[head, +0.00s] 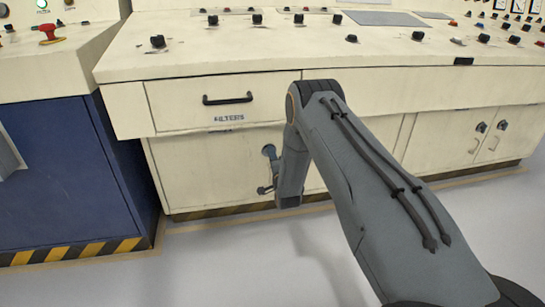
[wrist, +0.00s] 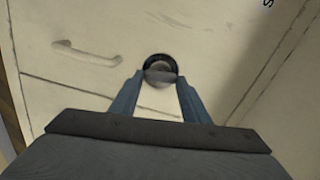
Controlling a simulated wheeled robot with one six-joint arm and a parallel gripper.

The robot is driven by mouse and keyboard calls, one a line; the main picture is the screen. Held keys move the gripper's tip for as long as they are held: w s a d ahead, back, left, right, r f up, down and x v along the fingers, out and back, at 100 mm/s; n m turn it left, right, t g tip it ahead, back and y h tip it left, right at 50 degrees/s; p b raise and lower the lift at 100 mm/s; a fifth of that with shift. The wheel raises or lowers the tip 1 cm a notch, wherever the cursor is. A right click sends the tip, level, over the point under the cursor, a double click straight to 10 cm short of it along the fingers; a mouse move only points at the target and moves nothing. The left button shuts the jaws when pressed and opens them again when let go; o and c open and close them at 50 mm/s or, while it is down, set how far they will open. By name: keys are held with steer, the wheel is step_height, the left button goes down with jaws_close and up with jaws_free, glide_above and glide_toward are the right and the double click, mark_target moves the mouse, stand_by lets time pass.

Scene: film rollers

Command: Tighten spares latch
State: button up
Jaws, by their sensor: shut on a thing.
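My gripper (wrist: 158,92) is shut on a round latch (wrist: 160,66) in the wrist view. The latch has a dark rim and a grey face, and sits on a cream cabinet door. In the head view my gripper (head: 268,172) reaches the lower cabinet below the FILTERS drawer. My own arm hides part of the door there, and the latch itself is mostly covered. A dark letter shows at the top right of the wrist view, but the full label cannot be read.
A pale bar handle (wrist: 87,52) is left of the latch in the wrist view. In the head view, the FILTERS drawer (head: 180,106) with its black handle is above. A blue cabinet (head: 70,170) stands at left. Other latched doors (head: 470,135) are at right. The grey floor in front is clear.

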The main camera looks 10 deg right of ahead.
steer(key=shift+m, duration=0.6)
steer(key=shift+f, duration=0.1)
steer(key=o, duration=1)
steer(key=shift+a, duration=0.1)
steer(key=shift+o, duration=0.2)
steer(key=s+p, duration=0.2)
steer(key=s, duration=0.5)
steer(key=shift+s+p, duration=0.4)
